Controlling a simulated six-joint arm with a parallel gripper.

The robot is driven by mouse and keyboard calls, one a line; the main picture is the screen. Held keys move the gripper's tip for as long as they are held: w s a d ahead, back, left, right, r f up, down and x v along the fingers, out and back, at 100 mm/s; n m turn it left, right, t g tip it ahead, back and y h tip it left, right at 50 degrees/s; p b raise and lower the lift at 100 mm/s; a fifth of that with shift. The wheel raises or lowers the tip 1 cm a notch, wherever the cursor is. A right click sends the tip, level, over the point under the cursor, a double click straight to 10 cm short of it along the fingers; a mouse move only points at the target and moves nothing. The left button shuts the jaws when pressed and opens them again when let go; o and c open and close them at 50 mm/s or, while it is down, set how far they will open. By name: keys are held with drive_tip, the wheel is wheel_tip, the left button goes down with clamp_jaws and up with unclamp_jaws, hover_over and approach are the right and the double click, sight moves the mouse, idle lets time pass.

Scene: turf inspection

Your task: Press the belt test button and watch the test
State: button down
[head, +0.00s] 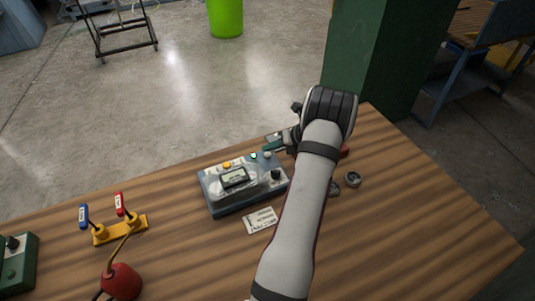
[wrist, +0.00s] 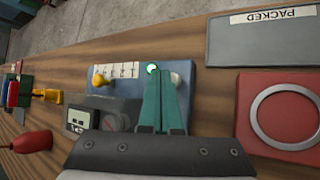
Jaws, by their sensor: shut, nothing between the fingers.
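A blue-grey tester box (head: 225,207) with a small display (head: 234,177) stands on the wooden table; its blue top also shows in the wrist view (wrist: 130,88). A yellow knob (wrist: 100,80), a strip of white labels (wrist: 118,70) and a round white button with a green rim (wrist: 152,69) are on it. My gripper (wrist: 163,75) is shut and empty, its teal fingertips beside the white button; I cannot tell whether they touch it. In the head view my gripper (head: 268,148) is at the box's far right side. The fingers partly hide a pale round part. No button is marked as belt test.
A red block with a grey ring (wrist: 285,112) and a grey panel labelled PACKED (wrist: 250,46) lie right of the box. A white card (head: 260,220) lies in front of it. A yellow stand with levers (head: 120,230) and a red bulb (head: 121,281) are left.

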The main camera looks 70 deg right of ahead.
sight(270, 159)
drive_tip(key=shift+r, duration=2.5)
drive_tip(key=w+a+r+n+y, duration=0.2)
drive_tip(key=w+a+r+n, duration=0.35)
drive_tip(key=w+a, duration=0.35)
drive_tip(key=w+a+r+n+g+y, duration=0.25)
drive_tip(key=a+n, duration=0.55)
drive_tip(key=a, duration=0.5)
drive_tip(key=w+a+r+n+g+y, duration=0.1)
drive_tip(key=w+a+r+n+g, duration=0.2)
drive_tip(key=a+n, duration=0.65)
drive_tip(key=s+a+n+g+h, duration=0.2)
drive_tip(key=s+a+n+g, duration=0.1)
drive_tip(key=s+a+n, duration=1.5)
drive_tip(key=a, duration=0.3)
drive_tip(key=shift+r+g, duration=0.15)
drive_tip(key=shift+g, duration=0.2)
